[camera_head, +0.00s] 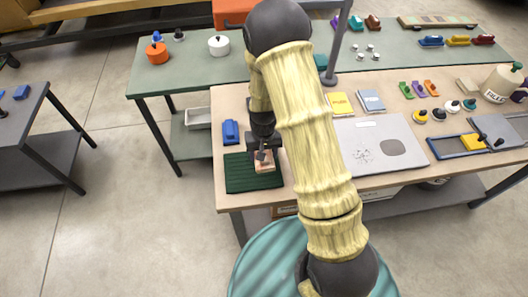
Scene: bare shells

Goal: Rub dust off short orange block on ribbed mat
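The dark green ribbed mat (240,178) lies at the near left corner of the tan table. A small pale orange block (265,168) sits on its right half, partly covered by my gripper. My gripper (262,156) points down right at the block, with its dark fingers over or against the block's top. At this size I cannot tell whether the fingers are open or shut, or whether they hold something thin. Any dust on the block is too small to make out.
A blue block-like thing (230,132) stands just behind the mat. A grey board (400,165) with dark specks lies to the right, partly behind my arm. The table's front edge is close to the mat.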

